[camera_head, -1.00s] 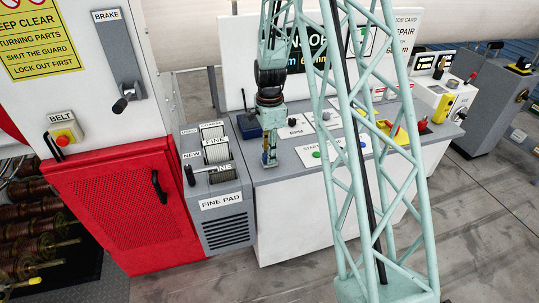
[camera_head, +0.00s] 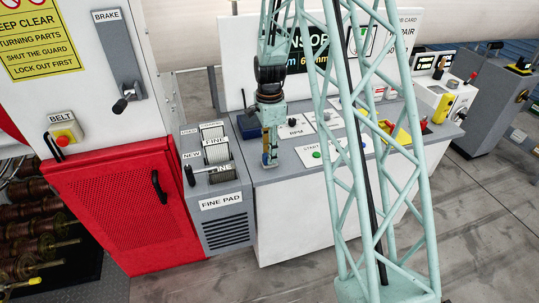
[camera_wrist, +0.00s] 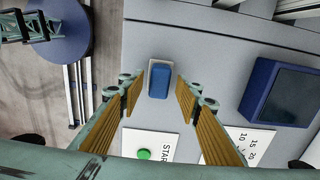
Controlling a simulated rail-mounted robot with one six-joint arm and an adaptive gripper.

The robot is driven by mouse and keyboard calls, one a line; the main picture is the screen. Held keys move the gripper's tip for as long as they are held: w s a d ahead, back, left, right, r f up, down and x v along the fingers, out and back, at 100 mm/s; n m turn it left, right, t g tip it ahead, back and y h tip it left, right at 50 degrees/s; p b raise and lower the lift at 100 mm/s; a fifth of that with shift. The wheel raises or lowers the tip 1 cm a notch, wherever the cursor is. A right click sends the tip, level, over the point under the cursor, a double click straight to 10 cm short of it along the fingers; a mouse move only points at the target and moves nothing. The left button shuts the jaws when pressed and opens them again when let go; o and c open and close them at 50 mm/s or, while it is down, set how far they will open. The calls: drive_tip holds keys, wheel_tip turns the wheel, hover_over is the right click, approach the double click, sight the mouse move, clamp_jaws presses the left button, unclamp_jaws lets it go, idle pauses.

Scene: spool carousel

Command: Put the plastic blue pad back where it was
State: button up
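The blue pad (camera_wrist: 160,80) is a small rounded block lying on a pale plate (camera_wrist: 153,66) on the grey bench top. In the wrist view it lies between and just beyond the fingertips of my gripper (camera_wrist: 159,88), with a gap on each side. My gripper is open and holds nothing. In the head view my gripper (camera_head: 269,160) points down over the bench's left front part, and the pad is not clear there. How high the fingertips are above the plate I cannot tell.
A dark-blue box (camera_wrist: 285,95) stands on the bench (camera_head: 285,180) to the pad's right in the wrist view. A START panel (camera_wrist: 150,146) with a green button lies close by. A FINE PAD unit (camera_head: 222,201) adjoins the bench's left end, beside a red cabinet (camera_head: 115,215).

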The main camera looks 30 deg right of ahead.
wheel_tip(320, 180, up, 11)
idle(0.7)
idle(0.6)
drive_tip(key=s+a+r+n+t, duration=0.1)
drive_tip(key=s+a+r+n, duration=0.45)
drive_tip(key=s+r, duration=0.45)
drive_tip(key=s+a+r+n+t, duration=0.1)
drive_tip(key=s+a+r+n, duration=0.55)
drive_tip(key=r, duration=0.55)
drive_tip(key=s+a+r+n+t, duration=0.1)
drive_tip(key=s+a+n, duration=0.3)
drive_tip(key=s, duration=0.9)
drive_tip(key=s+a+r+n, duration=0.3)
drive_tip(key=s+a+n, duration=0.1)
drive_tip(key=s, duration=0.9)
drive_tip(key=shift+t, duration=0.4)
